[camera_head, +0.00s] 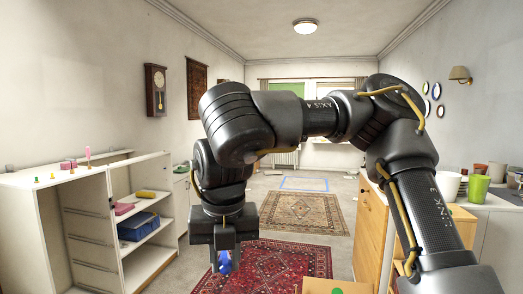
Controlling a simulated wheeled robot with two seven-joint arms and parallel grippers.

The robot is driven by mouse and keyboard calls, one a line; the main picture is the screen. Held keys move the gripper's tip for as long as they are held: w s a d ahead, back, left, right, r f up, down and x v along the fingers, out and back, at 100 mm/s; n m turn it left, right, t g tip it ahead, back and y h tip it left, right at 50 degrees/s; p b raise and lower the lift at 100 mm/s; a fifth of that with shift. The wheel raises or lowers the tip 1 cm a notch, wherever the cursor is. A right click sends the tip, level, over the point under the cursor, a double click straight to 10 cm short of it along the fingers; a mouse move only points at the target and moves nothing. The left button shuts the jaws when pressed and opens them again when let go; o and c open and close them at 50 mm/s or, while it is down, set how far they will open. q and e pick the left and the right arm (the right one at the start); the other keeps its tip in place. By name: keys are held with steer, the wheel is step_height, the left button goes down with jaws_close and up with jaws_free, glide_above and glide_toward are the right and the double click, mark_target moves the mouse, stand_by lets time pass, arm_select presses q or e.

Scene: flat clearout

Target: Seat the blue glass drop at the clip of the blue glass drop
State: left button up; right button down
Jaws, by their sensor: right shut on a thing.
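My right gripper (225,243) hangs pointing down over the near edge of the red rug, left of the middle of the head view. It is shut on a small blue thing, which looks like the blue glass drop (224,262). The drop shows just below the fingers and is small and partly covered by them. My right arm comes in from the lower right and arches across the picture. I cannot make out a clip for the drop in this view. My left gripper is not in view.
A white open shelf unit (84,214) stands at the left with a blue box (138,226) inside. A wooden cabinet (369,230) stands at the right, near a green cup (478,188). The red rug (290,265) and patterned rug (304,211) lie on open floor.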

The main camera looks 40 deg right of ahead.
steer(key=shift+n+t, duration=0.8)
steer(key=shift+t, duration=0.1)
steer(key=r, duration=0.2)
steer(key=w+r, duration=0.1)
steer(key=w+r+p, duration=0.1)
steer(key=r, duration=0.1)
steer(key=shift+d+r, duration=0.15)
steer(key=shift+r, duration=0.15)
steer(key=w+r+n+t+y+p, duration=0.25)
steer(key=r+t, duration=0.25)
steer(key=r, duration=0.9)
steer(key=w+r+n+t+y+p, duration=0.15)
steer(key=r+n+t, duration=0.25)
steer(key=r, duration=1)
arm_select(q)
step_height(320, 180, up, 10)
steer(key=p, duration=0.4)
arm_select(e)
steer(key=s+d+r+t, duration=0.2)
steer(key=r, duration=0.6)
steer(key=s+d+r+t+y, duration=0.1)
steer(key=s+d+r+t, duration=0.1)
steer(key=r, duration=0.7)
steer(key=s+d+r+t, duration=0.2)
steer(key=s+d+r, duration=0.1)
steer(key=r, duration=0.6)
steer(key=shift+s+d+n+t, duration=0.15)
steer(key=shift+d+n+t, duration=0.2)
steer(key=shift+d, duration=0.1)
